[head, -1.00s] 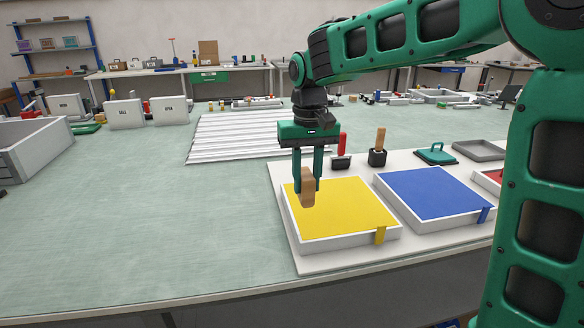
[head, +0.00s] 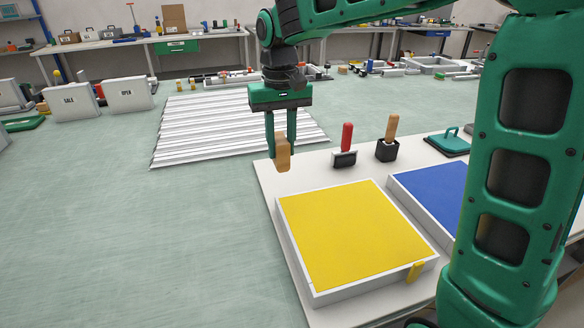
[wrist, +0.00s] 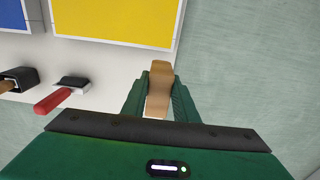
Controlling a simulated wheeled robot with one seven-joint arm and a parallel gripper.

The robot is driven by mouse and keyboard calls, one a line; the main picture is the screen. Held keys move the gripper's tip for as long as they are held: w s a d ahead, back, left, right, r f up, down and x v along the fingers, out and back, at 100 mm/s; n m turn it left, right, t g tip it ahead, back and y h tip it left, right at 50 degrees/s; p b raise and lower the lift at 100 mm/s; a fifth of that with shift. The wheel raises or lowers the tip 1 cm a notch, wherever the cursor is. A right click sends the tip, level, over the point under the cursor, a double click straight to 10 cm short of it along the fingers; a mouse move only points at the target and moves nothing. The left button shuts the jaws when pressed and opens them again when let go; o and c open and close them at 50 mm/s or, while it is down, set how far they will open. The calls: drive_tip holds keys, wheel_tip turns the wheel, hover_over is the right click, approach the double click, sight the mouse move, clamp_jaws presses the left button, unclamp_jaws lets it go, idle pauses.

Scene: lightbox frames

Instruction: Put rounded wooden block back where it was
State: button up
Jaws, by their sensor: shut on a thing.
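The rounded wooden block (head: 283,153) is light brown and hangs upright between the fingers of my gripper (head: 281,140). My gripper is shut on it. In the head view the block is just beyond the far left corner of the yellow pad (head: 345,225), above the white board's edge (head: 266,180). In the wrist view the block (wrist: 160,85) sits between the two green fingers (wrist: 160,100), with the board's edge and green table below it. The block looks clear of the surface, but its exact height is hard to tell.
A red-handled tool (head: 346,142) and a wooden-handled tool in a black holder (head: 388,142) stand right of my gripper. A blue pad (head: 432,190) lies right of the yellow one. A ribbed white panel (head: 215,130) lies behind. The table at left (head: 150,230) is clear.

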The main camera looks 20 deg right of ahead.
drive_tip(key=shift+w+d+f, duration=0.15)
drive_tip(key=shift+w, duration=0.15)
drive_tip(key=shift+w+d+f, duration=1.15)
drive_tip(key=shift+w+f, duration=0.35)
drive_tip(key=shift+f, duration=0.3)
drive_tip(key=shift+w+d+f, duration=1.15)
drive_tip(key=shift+w+f, duration=0.3)
drive_tip(key=shift+f, duration=0.3)
drive_tip(key=shift+w+d+f, duration=1.15)
drive_tip(key=shift+w+f, duration=0.35)
drive_tip(key=shift+f, duration=0.3)
drive_tip(key=o, duration=1)
drive_tip(key=shift+f, duration=0.1)
drive_tip(key=shift+c, duration=0.2)
